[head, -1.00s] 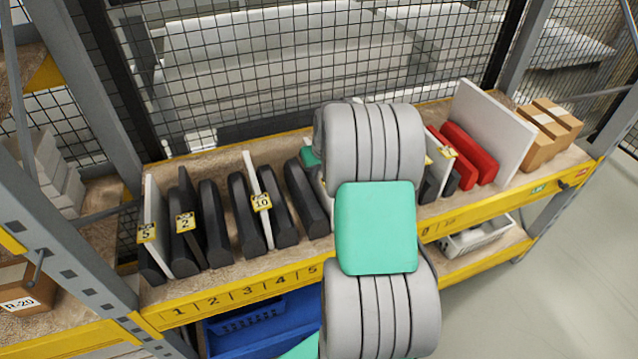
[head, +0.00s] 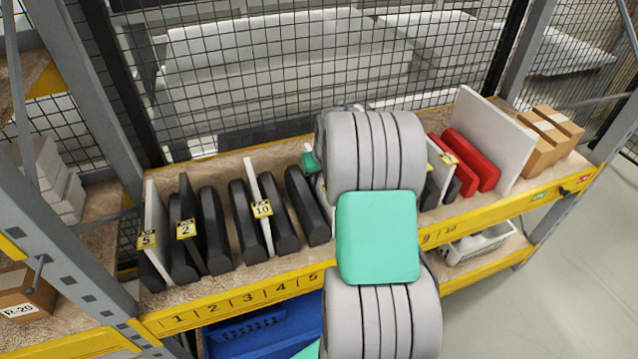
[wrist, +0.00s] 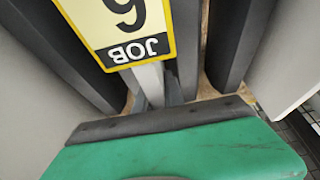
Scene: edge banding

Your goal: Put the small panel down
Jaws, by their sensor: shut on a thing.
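The small panel shows in the wrist view as a pale, narrow edge (wrist: 151,82) under a yellow and black JOB label (wrist: 122,30), whose number is partly cut off. My gripper (wrist: 165,122), green with a dark pad, is shut on the panel. The panel stands among dark upright dividers (wrist: 236,40), with brown shelf board visible below. Whether its lower edge touches the board cannot be told. In the head view my grey and green arm hides the panel and most of the gripper.
The yellow-edged shelf (head: 240,301) carries black dividers, with labelled panels 5 (head: 147,240), 2 (head: 186,229) and 10 (head: 262,209) at left. Red dividers (head: 472,160), a large white panel (head: 497,140) and cardboard boxes (head: 540,145) stand at right. Wire mesh closes the back.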

